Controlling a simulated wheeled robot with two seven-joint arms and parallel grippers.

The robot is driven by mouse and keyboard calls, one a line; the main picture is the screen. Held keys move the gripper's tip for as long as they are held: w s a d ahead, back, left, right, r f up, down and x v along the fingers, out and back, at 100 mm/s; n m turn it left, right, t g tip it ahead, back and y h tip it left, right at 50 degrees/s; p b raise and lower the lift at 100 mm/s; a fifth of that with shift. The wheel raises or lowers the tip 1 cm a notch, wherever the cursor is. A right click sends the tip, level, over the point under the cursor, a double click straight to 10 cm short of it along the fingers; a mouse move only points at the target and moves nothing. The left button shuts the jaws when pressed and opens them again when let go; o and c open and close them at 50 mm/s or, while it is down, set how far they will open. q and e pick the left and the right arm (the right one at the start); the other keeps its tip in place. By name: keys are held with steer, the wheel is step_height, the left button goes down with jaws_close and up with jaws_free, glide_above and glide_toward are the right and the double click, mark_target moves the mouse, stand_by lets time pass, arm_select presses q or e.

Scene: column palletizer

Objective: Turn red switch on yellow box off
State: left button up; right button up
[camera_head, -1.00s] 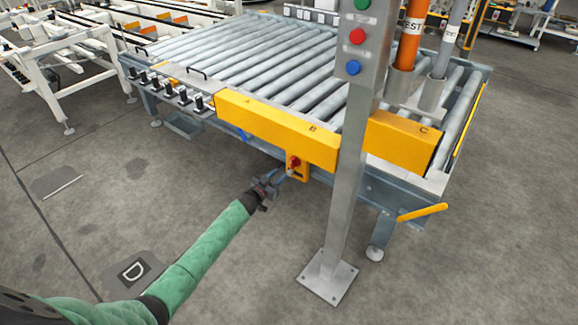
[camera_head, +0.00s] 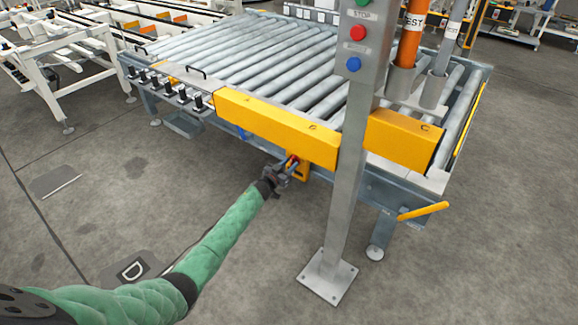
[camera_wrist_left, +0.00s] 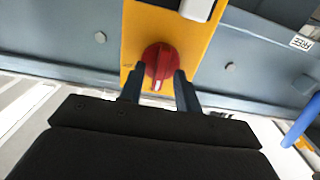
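The yellow box (camera_head: 303,172) hangs under the front edge of the roller conveyor in the head view. It also shows in the left wrist view (camera_wrist_left: 205,52). The red switch (camera_wrist_left: 161,62) is a round knob with a white mark at its lower edge. In the head view the red switch (camera_head: 292,161) is partly hidden by my gripper. My left gripper (camera_head: 284,170) is at the box. In the left wrist view its two fingers (camera_wrist_left: 158,88) are apart, one on each side of the knob's lower part. I cannot tell whether they touch it. My right gripper is not in view.
A grey post (camera_head: 342,190) with coloured buttons stands just right of the yellow box. The roller conveyor (camera_head: 265,60) with yellow front panels (camera_head: 270,128) is above the gripper. A yellow lever (camera_head: 422,212) sticks out at the right.

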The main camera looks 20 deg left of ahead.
arm_select(q)
jaws_close()
